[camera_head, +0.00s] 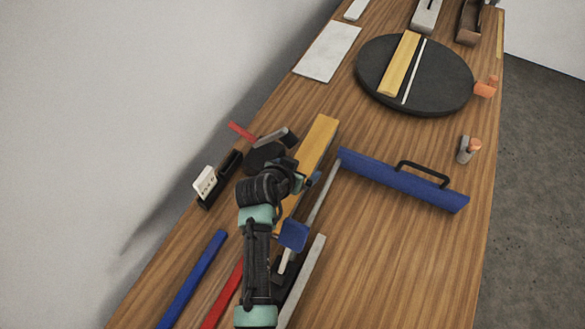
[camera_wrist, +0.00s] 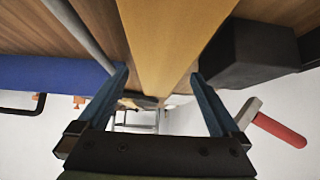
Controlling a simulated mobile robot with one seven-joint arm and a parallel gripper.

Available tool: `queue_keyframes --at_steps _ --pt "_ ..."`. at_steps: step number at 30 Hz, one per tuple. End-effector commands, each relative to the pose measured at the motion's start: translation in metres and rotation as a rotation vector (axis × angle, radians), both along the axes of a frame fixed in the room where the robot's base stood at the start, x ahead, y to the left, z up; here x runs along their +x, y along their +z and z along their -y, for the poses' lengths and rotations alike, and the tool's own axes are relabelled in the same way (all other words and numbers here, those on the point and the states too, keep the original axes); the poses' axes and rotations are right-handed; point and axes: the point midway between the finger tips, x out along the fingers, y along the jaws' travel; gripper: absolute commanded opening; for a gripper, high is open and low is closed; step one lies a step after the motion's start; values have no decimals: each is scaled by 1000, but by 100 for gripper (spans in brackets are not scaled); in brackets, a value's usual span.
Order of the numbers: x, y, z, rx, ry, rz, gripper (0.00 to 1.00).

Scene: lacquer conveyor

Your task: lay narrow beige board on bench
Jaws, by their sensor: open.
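A long beige board (camera_head: 320,133) lies lengthwise on the wooden bench (camera_head: 400,262), partly hidden behind my arm. In the wrist view the beige board (camera_wrist: 165,45) runs between my two blue fingers, with space on both sides. My gripper (camera_wrist: 157,78) is open and does not hold it. In the head view my gripper (camera_head: 305,180) is over the board's middle, mostly hidden by my wrist. Another yellow-beige board (camera_head: 400,65) lies on the round black disc (camera_head: 440,97), beside a thin white strip (camera_head: 414,70).
A blue bar with a black handle (camera_head: 400,180) lies right of the board. A bar clamp (camera_head: 322,200) lies close along the board's right side. A black block (camera_wrist: 250,52) is close right of my fingers. Blue (camera_head: 195,275) and red (camera_head: 222,295) bars lie front left.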

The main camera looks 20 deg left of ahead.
Motion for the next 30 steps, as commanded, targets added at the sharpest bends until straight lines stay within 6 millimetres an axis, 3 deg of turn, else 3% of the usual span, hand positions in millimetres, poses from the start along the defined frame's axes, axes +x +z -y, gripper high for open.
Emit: queue_keyframes --at_steps 18,30 --pt "-67 66 -3 1 2 1 100" --pt "-83 83 -3 0 1 1 100"
